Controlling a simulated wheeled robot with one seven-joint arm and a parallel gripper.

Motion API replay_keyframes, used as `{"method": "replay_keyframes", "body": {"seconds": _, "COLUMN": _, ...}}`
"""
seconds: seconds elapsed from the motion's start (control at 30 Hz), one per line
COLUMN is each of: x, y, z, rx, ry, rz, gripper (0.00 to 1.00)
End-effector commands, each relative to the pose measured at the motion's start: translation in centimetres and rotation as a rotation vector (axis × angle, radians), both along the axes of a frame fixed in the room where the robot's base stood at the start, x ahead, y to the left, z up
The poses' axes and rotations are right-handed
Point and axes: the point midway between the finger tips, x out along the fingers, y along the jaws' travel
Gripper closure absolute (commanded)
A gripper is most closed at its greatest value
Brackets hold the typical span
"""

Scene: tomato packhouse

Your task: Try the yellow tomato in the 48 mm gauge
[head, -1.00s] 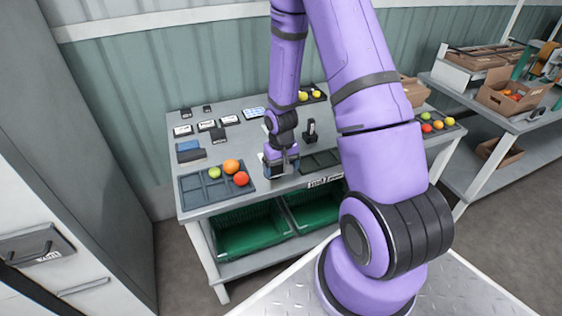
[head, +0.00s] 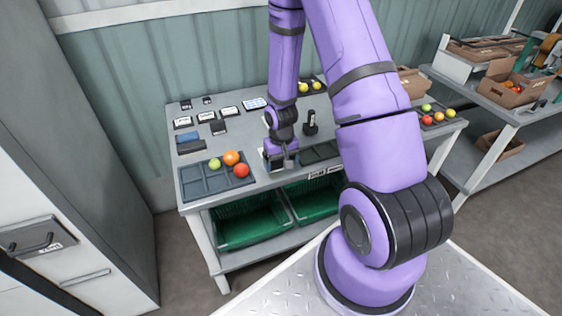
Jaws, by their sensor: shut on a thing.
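My gripper (head: 278,163) is low over the front middle of the bench, right of the grey compartment tray. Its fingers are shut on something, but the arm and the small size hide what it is. Two yellow tomatoes (head: 303,87) (head: 316,85) lie in a dark tray at the back of the bench, partly behind my arm. Another yellow tomato (head: 450,113) is at the right end. I cannot tell which small dark block is the 48 mm gauge; white labelled cards (head: 206,117) and a dark block (head: 218,128) stand at the back left.
The grey compartment tray (head: 190,190) holds a green, an orange and a red tomato (head: 241,170). A black upright device (head: 311,122) stands just right of my gripper. Green crates (head: 250,222) sit under the bench. A second table with cardboard boxes (head: 503,90) is at right.

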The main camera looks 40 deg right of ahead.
Motion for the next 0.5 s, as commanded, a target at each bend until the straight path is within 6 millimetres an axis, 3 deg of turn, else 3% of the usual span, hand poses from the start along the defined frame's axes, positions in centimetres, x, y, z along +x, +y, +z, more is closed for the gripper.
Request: {"method": "replay_keyframes", "body": {"seconds": 0.5, "x": 0.00, "y": 0.00, "z": -0.57, "rx": 0.000, "ry": 0.001, "rz": 0.000, "gripper": 0.37}}
